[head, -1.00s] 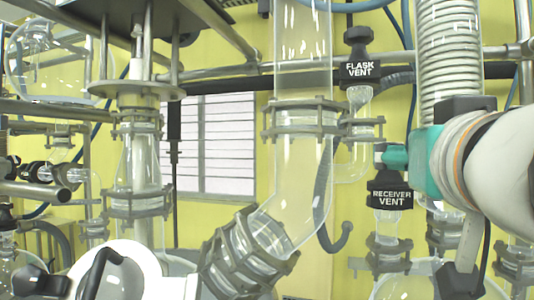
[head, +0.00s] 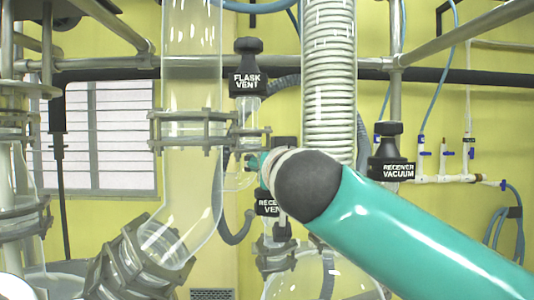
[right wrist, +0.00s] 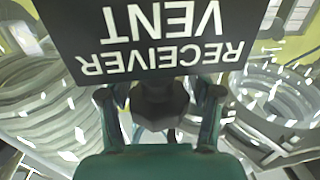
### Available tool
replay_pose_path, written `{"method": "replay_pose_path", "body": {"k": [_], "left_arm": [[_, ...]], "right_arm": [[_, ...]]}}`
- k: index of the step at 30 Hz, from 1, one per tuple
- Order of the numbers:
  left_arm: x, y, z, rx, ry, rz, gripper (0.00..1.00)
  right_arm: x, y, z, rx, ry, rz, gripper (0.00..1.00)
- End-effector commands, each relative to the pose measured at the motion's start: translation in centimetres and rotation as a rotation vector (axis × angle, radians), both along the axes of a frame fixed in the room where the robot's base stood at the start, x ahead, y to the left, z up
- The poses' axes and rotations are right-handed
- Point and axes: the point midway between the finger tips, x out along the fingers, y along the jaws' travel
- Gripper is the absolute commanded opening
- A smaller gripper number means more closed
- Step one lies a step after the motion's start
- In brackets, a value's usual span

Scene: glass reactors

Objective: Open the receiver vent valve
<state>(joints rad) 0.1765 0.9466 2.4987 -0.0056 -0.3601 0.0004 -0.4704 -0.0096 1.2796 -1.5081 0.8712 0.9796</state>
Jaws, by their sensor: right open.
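The receiver vent valve has a black label block (head: 268,207) in the head view, partly hidden behind my right wrist. In the right wrist view its label (right wrist: 160,40) shows large and upside down, with a dark faceted knob (right wrist: 160,103) below it. My right gripper (right wrist: 160,98) is open, with one finger on each side of the knob; I cannot tell whether they touch it. In the head view my right arm covers most of this gripper. My left gripper is not in view.
The flask vent valve (head: 248,80) is just above and left of my right wrist. The receiver vacuum valve (head: 391,165) is to the right, above my arm. A coiled glass condenser (head: 330,80) and a wide glass tube (head: 192,90) stand close by. A metal rail (head: 430,62) crosses behind.

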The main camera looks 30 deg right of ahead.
Motion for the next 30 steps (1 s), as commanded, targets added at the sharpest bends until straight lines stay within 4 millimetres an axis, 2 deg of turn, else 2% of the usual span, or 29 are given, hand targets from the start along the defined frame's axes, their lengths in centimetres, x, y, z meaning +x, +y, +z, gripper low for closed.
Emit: {"method": "replay_pose_path", "body": {"k": [11,21,30], "left_arm": [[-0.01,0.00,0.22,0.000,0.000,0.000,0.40],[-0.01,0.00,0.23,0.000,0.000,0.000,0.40],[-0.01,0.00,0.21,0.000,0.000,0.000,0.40]], "right_arm": [[0.57,-0.33,-0.07,0.000,0.001,-0.001,0.64],[0.54,-0.33,-0.06,0.000,0.001,-0.001,0.12],[0.56,-0.26,-0.15,0.001,0.003,0.000,0.08]]}}
